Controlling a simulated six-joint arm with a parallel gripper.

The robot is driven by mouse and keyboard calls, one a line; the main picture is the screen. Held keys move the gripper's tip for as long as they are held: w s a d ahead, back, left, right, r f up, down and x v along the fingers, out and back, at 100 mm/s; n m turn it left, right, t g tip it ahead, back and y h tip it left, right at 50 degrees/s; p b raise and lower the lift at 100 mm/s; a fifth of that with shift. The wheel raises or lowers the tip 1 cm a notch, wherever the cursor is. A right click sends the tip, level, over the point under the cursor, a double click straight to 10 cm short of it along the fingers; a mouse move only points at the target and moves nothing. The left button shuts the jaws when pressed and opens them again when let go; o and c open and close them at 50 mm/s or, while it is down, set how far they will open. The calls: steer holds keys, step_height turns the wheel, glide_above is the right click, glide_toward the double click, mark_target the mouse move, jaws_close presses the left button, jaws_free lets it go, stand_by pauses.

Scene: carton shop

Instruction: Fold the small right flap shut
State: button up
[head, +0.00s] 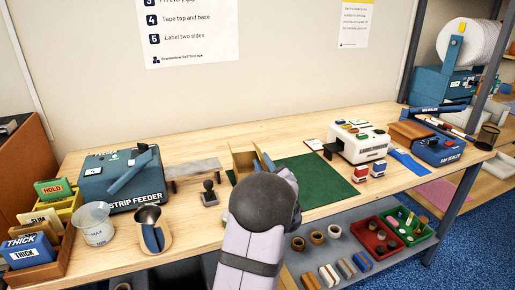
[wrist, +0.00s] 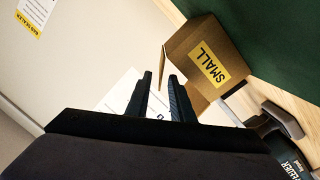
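The open cardboard carton (wrist: 184,44) bears a yellow SMALL label (wrist: 209,64) in the wrist view. In the head view the carton (head: 243,160) stands at the left edge of the green mat, partly hidden behind my arm. A thin brown flap (wrist: 162,64) sticks out from the carton in the wrist view. My gripper (wrist: 160,78) is open, its two dark fingers apart. Its tips are close to this flap, which lines up with the gap between them; I cannot tell whether they touch. The head view mostly hides the fingers behind my arm.
The green mat (head: 322,182) is bare right of the carton. A stamp (head: 209,190) and a grey raised strip (head: 196,168) from the strip feeder (head: 122,182) lie left. A white machine (head: 360,142) stands right. The wall is behind.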

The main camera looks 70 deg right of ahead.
mark_target(258, 151)
steer(key=shift+p+x, duration=0.9)
steer(key=shift+x, duration=2.75)
jaws_close()
